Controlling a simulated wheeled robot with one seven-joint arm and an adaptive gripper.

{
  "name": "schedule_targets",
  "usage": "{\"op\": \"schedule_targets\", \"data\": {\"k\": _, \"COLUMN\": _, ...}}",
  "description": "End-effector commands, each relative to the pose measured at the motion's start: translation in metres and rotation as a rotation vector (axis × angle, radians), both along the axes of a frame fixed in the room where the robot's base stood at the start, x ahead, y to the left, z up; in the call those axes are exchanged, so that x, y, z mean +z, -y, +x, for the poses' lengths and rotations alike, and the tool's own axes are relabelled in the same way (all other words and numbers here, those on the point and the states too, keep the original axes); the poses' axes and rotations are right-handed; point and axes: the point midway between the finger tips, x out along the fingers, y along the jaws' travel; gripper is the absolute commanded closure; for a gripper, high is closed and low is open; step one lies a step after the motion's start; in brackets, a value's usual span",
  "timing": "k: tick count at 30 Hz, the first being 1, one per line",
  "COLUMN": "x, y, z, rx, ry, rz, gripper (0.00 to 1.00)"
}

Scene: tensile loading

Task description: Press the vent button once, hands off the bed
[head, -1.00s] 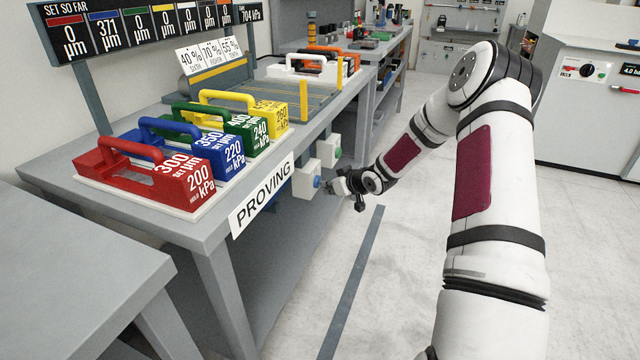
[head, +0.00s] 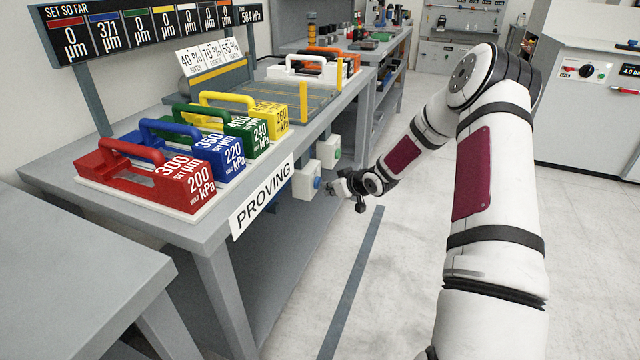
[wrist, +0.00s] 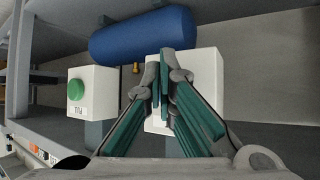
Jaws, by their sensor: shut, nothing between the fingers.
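The blue button (head: 317,182) is on the front of a white box (head: 305,183) under the bench's front edge, by the PROVING sign. A second white box with a green button (head: 337,153) is farther along, and the green button also shows in the wrist view (wrist: 75,90). My gripper (head: 331,187) is shut and empty just in front of the blue button; I cannot tell whether it touches. In the wrist view my closed fingers (wrist: 165,78) cover the middle of the nearer box (wrist: 207,85) and hide its button. The pressure display (head: 251,14) reads 584 kPa.
The bed (head: 285,95) on the bench is clear of my gripper. Red (head: 150,180), blue, green and yellow handled weights stand on the bench at the left. A blue cylinder (wrist: 143,35) lies behind the boxes. The floor right of the bench is free.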

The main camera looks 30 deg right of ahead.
Motion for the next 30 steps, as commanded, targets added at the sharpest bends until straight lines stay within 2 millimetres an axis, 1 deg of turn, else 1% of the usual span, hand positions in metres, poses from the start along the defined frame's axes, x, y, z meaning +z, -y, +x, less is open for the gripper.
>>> {"op": "schedule_targets", "data": {"k": 3, "x": 0.001, "y": 0.003, "z": -0.004, "rx": -0.001, "ry": -0.001, "rz": 0.0, "gripper": 1.0}}
{"op": "schedule_targets", "data": {"k": 13, "x": 0.0, "y": 0.005, "z": -0.006, "rx": -0.002, "ry": -0.001, "rz": 0.001, "gripper": 1.0}}
{"op": "schedule_targets", "data": {"k": 30, "x": 0.002, "y": 0.035, "z": -0.046, "rx": -0.002, "ry": 0.0, "rz": 0.001, "gripper": 1.0}}
